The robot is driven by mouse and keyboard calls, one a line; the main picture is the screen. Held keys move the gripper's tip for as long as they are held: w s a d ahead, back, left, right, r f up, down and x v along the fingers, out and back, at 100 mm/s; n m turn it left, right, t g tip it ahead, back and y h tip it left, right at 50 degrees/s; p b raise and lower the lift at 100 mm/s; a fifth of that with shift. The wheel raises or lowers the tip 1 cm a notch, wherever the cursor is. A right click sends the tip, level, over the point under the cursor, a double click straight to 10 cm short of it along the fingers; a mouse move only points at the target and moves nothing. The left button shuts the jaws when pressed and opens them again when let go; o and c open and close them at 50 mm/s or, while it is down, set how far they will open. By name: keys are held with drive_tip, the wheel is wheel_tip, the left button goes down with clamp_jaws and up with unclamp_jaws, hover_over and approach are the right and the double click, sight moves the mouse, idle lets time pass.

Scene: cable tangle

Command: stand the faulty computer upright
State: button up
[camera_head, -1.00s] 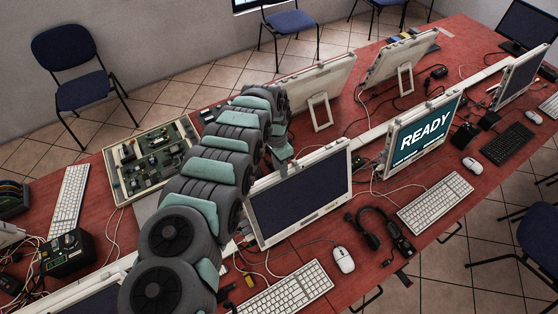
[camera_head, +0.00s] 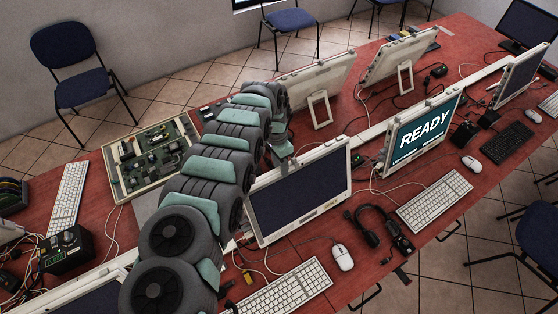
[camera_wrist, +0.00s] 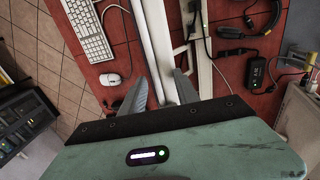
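I take the dark-screened white computer (camera_head: 300,194) in the middle of the table as the faulty one. Its screen is blank; it stands on edge, leaning back slightly. My gripper (camera_head: 284,160) is at its upper left edge, mostly hidden behind my arm. In the wrist view, the two grey fingers (camera_wrist: 164,82) lie on either side of the computer's white edge (camera_wrist: 156,32). I cannot tell whether they press on it or leave a small gap. A strut-like stand (camera_wrist: 203,62) shows on its rear side.
A similar computer showing READY (camera_head: 424,134) stands to the right. An open chassis with circuit boards (camera_head: 150,158) lies left of my arm. More computers stand behind.

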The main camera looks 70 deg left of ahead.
drive_tip(key=shift+s+d+r+p, duration=0.15)
drive_tip(key=shift+d+r+p, duration=0.25)
drive_tip(key=shift+d, duration=0.15)
drive_tip(key=shift+s+a+r+p, duration=0.1)
drive_tip(key=shift+a+r, duration=0.3)
drive_tip(key=shift+r, duration=0.4)
drive_tip(key=shift+s+a+r+p, duration=0.15)
drive_tip(key=shift+a+r, duration=0.25)
drive_tip(key=shift+r, duration=0.4)
drive_tip(key=shift+w+a+r+p, duration=0.1)
drive_tip(key=shift+a+r, duration=0.3)
drive_tip(key=shift+r, duration=0.4)
drive_tip(key=shift+s+a+r+b, duration=0.1)
drive_tip(key=shift+a+r, duration=0.15)
drive_tip(key=shift+r, duration=0.45)
drive_tip(key=shift+s+a+r+b, duration=0.1)
drive_tip(key=shift+a+r, duration=0.15)
drive_tip(key=shift+r, duration=0.5)
drive_tip(key=shift+a+r+b, duration=0.1)
drive_tip(key=shift+a+r, duration=0.15)
drive_tip(key=shift+r, duration=0.45)
